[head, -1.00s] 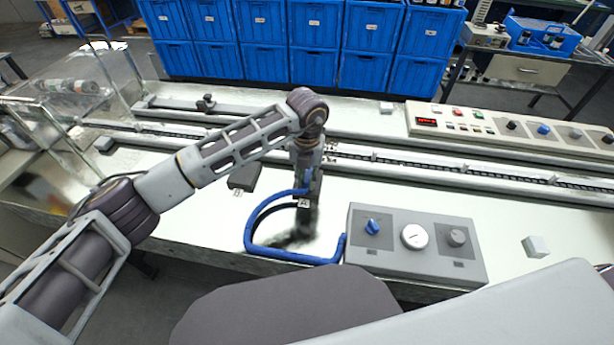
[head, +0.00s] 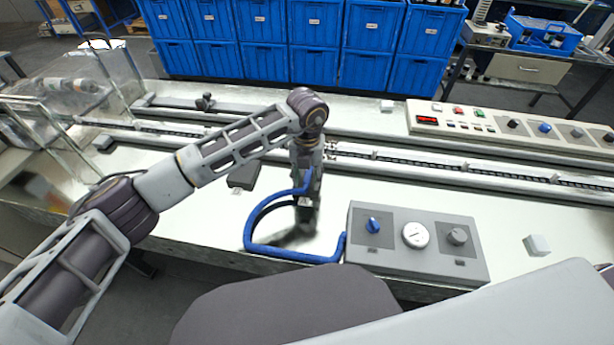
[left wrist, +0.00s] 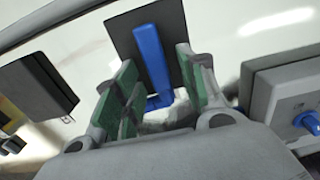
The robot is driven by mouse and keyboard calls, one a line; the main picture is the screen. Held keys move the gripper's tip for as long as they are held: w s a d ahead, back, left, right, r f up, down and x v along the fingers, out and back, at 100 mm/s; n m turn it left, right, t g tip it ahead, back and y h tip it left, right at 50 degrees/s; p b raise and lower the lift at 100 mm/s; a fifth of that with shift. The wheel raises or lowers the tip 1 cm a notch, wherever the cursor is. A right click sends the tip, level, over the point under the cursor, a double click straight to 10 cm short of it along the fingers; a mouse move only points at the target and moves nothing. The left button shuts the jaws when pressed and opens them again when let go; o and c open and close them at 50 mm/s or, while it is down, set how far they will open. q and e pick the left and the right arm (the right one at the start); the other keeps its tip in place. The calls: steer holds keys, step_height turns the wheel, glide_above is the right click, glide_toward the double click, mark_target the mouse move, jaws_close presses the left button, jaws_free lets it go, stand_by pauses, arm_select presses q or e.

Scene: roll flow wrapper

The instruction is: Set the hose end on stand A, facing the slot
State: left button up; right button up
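The blue hose (head: 262,215) loops from the grey control box across the bench to dark stand A (head: 305,203), below my left gripper (head: 308,182). In the left wrist view, the hose's end part (left wrist: 150,58) lies over the dark square top of stand A (left wrist: 122,32). My left gripper (left wrist: 155,88) has its green-padded fingers spread on either side of the hose, with gaps showing. The hose tip is partly hidden low between the fingers. I cannot tell which way it faces or whether it is seated. My right gripper is not in view.
A second dark stand (head: 243,176), with a small label, is left of stand A; it also shows in the left wrist view (left wrist: 38,88). The grey control box (head: 418,268) is close on the right. The conveyor rail (head: 430,170) runs behind.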

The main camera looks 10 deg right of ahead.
arm_select(q)
step_height(320, 180, up, 12)
stand_by(1.1)
stand_by(0.8)
step_height(320, 180, up, 9)
steer(key=p, duration=0.9)
steer(key=shift+r+p, duration=0.55)
steer(key=shift+f, duration=0.1)
